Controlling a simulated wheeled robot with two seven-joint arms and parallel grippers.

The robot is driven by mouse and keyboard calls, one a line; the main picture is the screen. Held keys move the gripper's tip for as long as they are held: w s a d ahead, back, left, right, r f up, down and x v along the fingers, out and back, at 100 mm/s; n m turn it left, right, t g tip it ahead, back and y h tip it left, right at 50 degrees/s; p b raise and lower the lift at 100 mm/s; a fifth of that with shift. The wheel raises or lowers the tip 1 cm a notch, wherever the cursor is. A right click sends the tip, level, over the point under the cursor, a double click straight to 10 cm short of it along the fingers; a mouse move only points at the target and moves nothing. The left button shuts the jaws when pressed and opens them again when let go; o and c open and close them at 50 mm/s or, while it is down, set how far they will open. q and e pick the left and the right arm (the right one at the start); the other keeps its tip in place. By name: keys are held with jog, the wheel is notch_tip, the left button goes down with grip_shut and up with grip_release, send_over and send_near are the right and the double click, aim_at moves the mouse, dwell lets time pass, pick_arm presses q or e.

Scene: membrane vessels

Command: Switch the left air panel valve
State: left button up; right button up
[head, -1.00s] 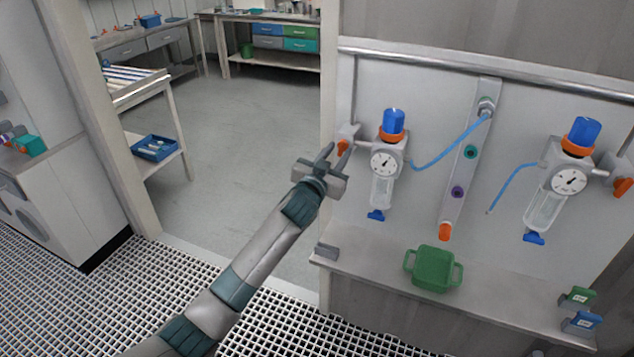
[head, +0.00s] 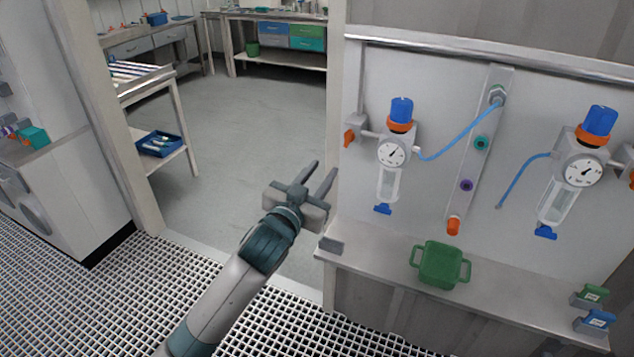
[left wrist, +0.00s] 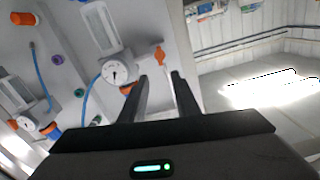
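The left air panel valve (head: 348,136) has a small orange handle on a grey body, left of the left regulator (head: 391,154) with its blue knob and round gauge. The handle looks roughly upright in the head view. My left gripper (head: 322,170) is open and empty, below and left of the valve, with a clear gap to it. In the left wrist view, the orange handle (left wrist: 159,56) shows beyond the two parted fingertips (left wrist: 160,78), and the gauge (left wrist: 115,72) is left of it. My right gripper is not in view.
A grey shelf (head: 385,250) juts out below the panel and holds a green two-handled container (head: 441,264). A second regulator (head: 580,170) hangs at the right, and a blue hose (head: 455,140) crosses the panel. The doorway (head: 240,110) left of the panel has open floor.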

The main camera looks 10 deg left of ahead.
pick_arm(q)
jog(key=shift+v, duration=0.9)
